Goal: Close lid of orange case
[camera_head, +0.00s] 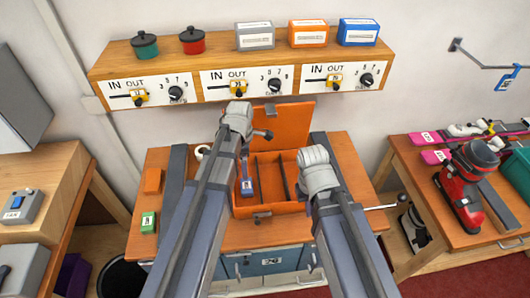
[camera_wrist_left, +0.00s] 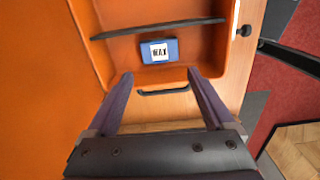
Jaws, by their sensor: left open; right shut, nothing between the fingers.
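The orange case (camera_head: 262,212) sits on the bench, and its lid (camera_head: 287,122) stands open at the back. Dark dividers split the inside, and a blue wax box (camera_head: 247,187) lies in the left compartment. In the left wrist view, the wax box (camera_wrist_left: 158,51) lies beyond the spread fingers of my left gripper (camera_wrist_left: 155,100), with a dark side handle (camera_wrist_left: 163,91) between them. The lid's orange panel (camera_wrist_left: 45,80) fills that view's left. The left fingers are empty; the head view mostly hides them behind my arm. My right gripper (camera_head: 317,165) is shut and empty over the case's right edge.
A shelf (camera_head: 190,65) with dials, pots and boxes hangs on the wall behind the case. A green box (camera_head: 148,222) and an orange block (camera_head: 152,180) lie at the bench's left.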

